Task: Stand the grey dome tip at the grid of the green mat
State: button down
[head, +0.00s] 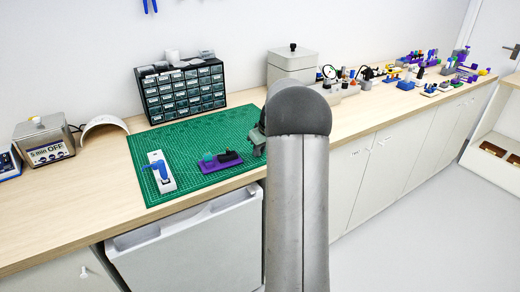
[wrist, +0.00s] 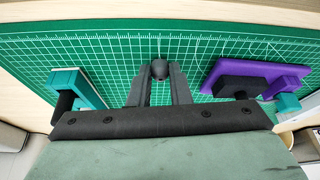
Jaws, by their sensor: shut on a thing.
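In the wrist view, my gripper (wrist: 160,78) is shut on the small dark grey dome tip (wrist: 159,68), which sits between the two fingertips. It is over the gridded green mat (wrist: 120,55); I cannot tell whether the tip touches the mat. In the head view the mat (head: 218,122) lies on the bench. There my own arm hides most of the gripper, and the dome tip is hidden.
A purple holder (wrist: 235,72) with a black block stands right of my gripper in the wrist view. A teal and white piece (wrist: 78,88) is at left. In the head view, a white stand with a blue part (head: 160,172) and a drawer cabinet (head: 181,92) are nearby.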

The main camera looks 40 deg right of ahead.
jog(key=shift+f, duration=0.3)
jog(key=c, duration=1.3)
grip_release()
jog(key=shift+o, duration=0.2)
jog(key=shift+r, duration=0.1)
jog(key=b+v, duration=0.1)
jog(key=v, duration=1.6)
jog(key=shift+s, duration=0.15)
jog(key=shift+r, duration=0.1)
